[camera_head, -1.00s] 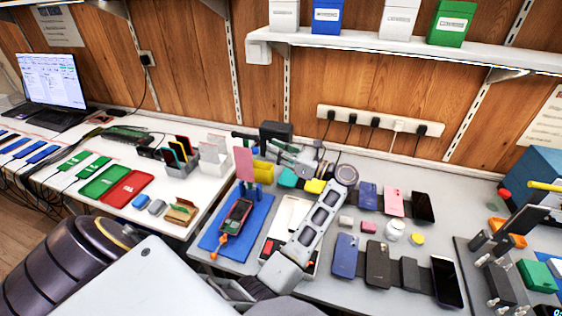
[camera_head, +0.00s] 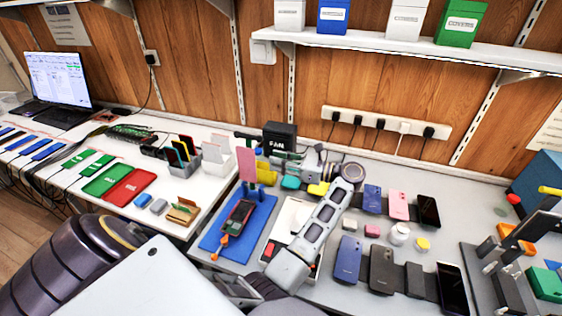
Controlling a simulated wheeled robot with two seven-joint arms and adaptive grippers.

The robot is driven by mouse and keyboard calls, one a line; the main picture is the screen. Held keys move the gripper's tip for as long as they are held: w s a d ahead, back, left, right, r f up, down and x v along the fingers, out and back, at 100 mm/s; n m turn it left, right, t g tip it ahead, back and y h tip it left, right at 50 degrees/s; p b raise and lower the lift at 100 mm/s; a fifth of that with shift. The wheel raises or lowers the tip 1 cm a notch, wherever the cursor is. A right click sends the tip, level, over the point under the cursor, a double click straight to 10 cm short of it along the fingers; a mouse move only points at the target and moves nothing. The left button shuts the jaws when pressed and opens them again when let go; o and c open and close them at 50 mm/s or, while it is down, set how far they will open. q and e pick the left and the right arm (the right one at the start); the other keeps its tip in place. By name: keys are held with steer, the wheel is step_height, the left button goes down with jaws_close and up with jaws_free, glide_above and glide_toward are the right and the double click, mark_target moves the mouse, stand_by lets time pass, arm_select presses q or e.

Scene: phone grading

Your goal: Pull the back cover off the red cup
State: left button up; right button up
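A phone (camera_head: 238,215) with a dark, red-edged top lies on the blue mat (camera_head: 262,218). A small orange-red piece (camera_head: 221,243) is at its near end; I cannot tell if it is the red cup. A flat pink panel (camera_head: 247,163) stands upright beyond the phone at the mat's far edge. My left arm reaches over the table and bends back at the wrist. My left gripper (camera_head: 297,160) is to the right of the pink panel, near the black FAN box. Its fingertips are small and partly hidden, so their opening is unclear. My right gripper is out of view.
A yellow block (camera_head: 267,172) is right behind the pink panel. The FAN box (camera_head: 280,137) stands at the wall. A white tray (camera_head: 287,222) lies partly under my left forearm. Several phones, including a blue one (camera_head: 347,258), lie to the right. A black fixture stands far right.

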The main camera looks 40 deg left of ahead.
arm_select(q)
steer(key=x, duration=0.7)
steer(key=shift+a+p, duration=0.35)
steer(key=shift+p, duration=0.1)
steer(key=shift+s, duration=0.1)
jaws_close()
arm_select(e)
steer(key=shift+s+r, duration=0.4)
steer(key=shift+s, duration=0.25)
